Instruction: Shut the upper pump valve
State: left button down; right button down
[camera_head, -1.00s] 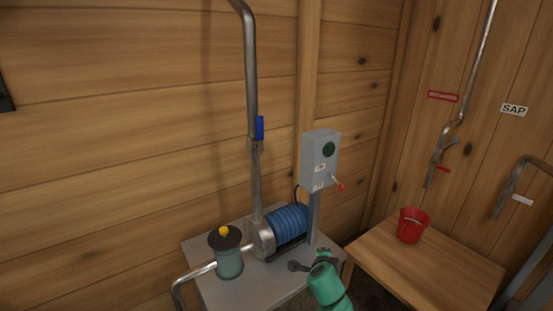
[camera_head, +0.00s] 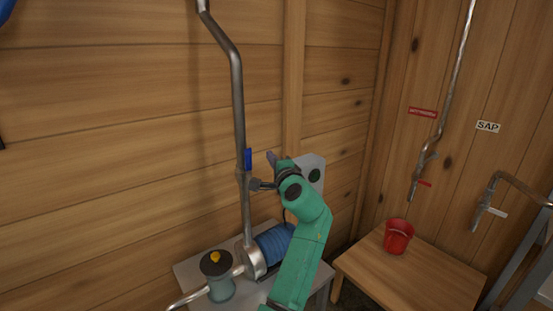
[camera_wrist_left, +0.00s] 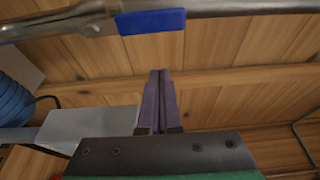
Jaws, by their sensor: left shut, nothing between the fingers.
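The upper pump valve is on the upright grey pipe (camera_head: 238,110) above the pump. Its blue lever (camera_head: 248,159) lies along the pipe, on its right side. In the left wrist view the blue lever (camera_wrist_left: 150,22) runs level beside the pipe (camera_wrist_left: 235,8), across the top. In the left wrist view the fingers (camera_wrist_left: 158,72) are shut and empty, pointing toward the lever with a visible gap. My right gripper is not in view.
The blue pump (camera_head: 273,244) sits on a grey stand, beside a lidded canister (camera_head: 217,278). A grey control box (camera_head: 313,170) is partly hidden behind my left arm. A red bucket (camera_head: 398,236) stands on a wooden table (camera_head: 400,281) at right. The plank wall is close behind the pipe.

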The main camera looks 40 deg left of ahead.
aim_at(249, 166)
pick_arm(q)
jog(key=s+a+p, duration=0.2)
jog(key=s, duration=0.1)
jog(key=shift+a, duration=0.1)
jog(key=shift+w+a+f, duration=0.1)
